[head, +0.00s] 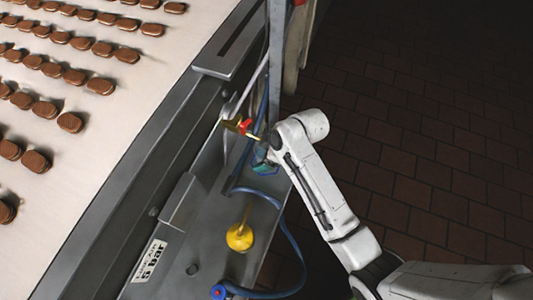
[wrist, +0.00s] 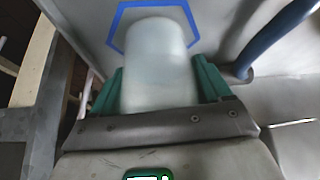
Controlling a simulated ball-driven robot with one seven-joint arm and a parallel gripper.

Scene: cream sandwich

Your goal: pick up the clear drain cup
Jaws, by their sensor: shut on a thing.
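In the wrist view a pale, cloudy clear drain cup (wrist: 158,65) stands between the green fingers of my gripper (wrist: 158,90), which press on it from both sides. A blue hexagon outline (wrist: 116,22) marks the grey surface behind and around the cup. In the head view my gripper (head: 264,166) is low over the grey metal shelf, at the end of my white arm. The cup is hidden there by the arm. I cannot tell whether the cup touches the surface.
A blue hose (head: 290,238) loops over the shelf (head: 215,218); it also passes close on the right in the wrist view (wrist: 270,38). A yellow can with a spout (head: 240,237) stands on the shelf. A brass valve with a red handle (head: 244,126) is near my wrist. The conveyor (head: 105,125) carries many biscuits.

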